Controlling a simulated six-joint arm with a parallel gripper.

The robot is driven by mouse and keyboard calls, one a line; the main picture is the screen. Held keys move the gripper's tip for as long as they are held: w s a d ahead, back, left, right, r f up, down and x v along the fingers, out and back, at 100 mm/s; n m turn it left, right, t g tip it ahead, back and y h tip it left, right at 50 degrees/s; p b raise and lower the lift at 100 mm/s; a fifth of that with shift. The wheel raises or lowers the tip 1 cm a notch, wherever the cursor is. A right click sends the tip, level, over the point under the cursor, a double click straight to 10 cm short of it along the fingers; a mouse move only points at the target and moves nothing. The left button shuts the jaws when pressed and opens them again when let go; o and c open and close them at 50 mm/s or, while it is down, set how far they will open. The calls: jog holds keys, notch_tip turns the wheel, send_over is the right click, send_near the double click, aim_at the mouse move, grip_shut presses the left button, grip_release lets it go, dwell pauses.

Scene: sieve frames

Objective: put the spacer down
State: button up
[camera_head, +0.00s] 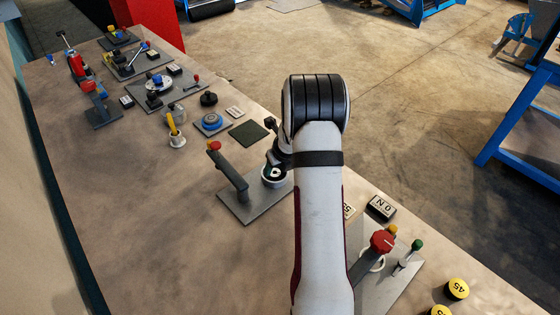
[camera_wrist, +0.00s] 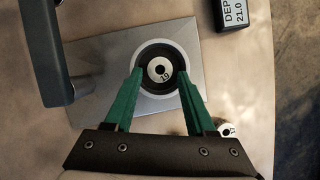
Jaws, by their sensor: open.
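A pale ring-shaped spacer (camera_wrist: 160,68) marked 19 lies in a dark round recess inside a white-rimmed cup (camera_wrist: 141,48). The cup stands on a grey metal plate (camera_wrist: 92,55); the plate also shows in the head view (camera_head: 238,208). My gripper (camera_wrist: 159,75) is open, with its green fingers on either side of the spacer and their tips over the cup's rim. A gap shows between each finger and the spacer. In the head view the spacer (camera_head: 275,172) is small and partly covered by my gripper.
A dark lever arm (camera_wrist: 42,45) stands on the plate's left; its red knob (camera_head: 214,146) shows in the head view. A second pale ring (camera_wrist: 228,130) lies near the right finger. A black labelled block (camera_wrist: 240,14) is at upper right. Bare tabletop (camera_head: 150,230) lies left.

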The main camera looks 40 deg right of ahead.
jog(key=v, duration=1)
jog(key=s+a+r+n+g+y, duration=0.15)
jog(key=a+r+n, duration=0.25)
jog(key=a+n, duration=0.4)
jog(key=s+a+r+n+y, duration=0.1)
jog(key=s+a+r+n, duration=0.2)
jog(key=a+n, duration=0.55)
jog(key=s+a+r+n+g, duration=0.1)
jog(key=s+a+n+g, duration=0.2)
jog(key=s+a+n, duration=1.2)
jog(key=s+n, duration=0.2)
jog(key=s, duration=0.2)
jog(key=shift+s+a+r, duration=0.2)
jog(key=shift+s+r, duration=0.05)
jog(key=shift+r, duration=0.1)
